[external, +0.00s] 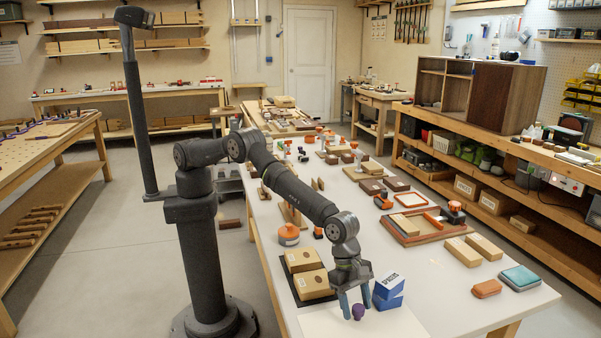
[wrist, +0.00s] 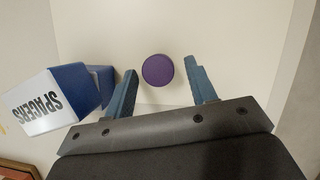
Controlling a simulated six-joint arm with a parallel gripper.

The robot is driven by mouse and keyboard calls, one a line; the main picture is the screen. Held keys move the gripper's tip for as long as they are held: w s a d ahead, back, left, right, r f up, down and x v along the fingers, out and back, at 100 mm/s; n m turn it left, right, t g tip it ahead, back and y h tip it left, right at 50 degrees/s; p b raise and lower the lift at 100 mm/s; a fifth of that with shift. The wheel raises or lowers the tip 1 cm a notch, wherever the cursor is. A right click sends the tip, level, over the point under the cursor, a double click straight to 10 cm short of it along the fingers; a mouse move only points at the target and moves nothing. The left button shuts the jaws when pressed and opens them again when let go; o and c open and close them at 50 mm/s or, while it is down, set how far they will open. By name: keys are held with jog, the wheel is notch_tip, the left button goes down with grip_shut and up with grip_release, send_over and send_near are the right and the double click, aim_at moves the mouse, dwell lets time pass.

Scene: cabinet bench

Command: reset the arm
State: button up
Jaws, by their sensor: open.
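My arm reaches out over the white bench (external: 440,290). My gripper (external: 356,302) points down near the front of the bench, above a pale sheet (external: 318,322). Its blue fingers are open, and they also show in the wrist view (wrist: 162,90). A small purple knob-like piece (external: 358,312) stands on the sheet close to the fingertips. In the wrist view it is a purple disc (wrist: 158,70) lying between and just beyond the fingers, with a gap on both sides. I cannot tell its exact height relative to the fingertips.
A blue and white box marked SPACERS (external: 388,290) stands just right of my gripper; it also shows in the wrist view (wrist: 60,98). Tools and blocks crowd the bench further back.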

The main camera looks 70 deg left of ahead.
jog(key=v, duration=1.1)
jog(key=x, duration=1.2)
jog(key=shift+f, duration=0.3)
jog(key=r, duration=0.5)
jog(key=shift+s+r, duration=0.1)
jog(key=shift+s, duration=0.25)
jog(key=s+r, duration=0.6)
jog(key=s, duration=0.5)
jog(key=w+a, duration=2.4)
jog(key=a, duration=0.8)
jog(key=w+a, duration=0.5)
jog(key=a, duration=0.7)
jog(key=shift+w+a, duration=0.25)
jog(key=shift+w, duration=0.05)
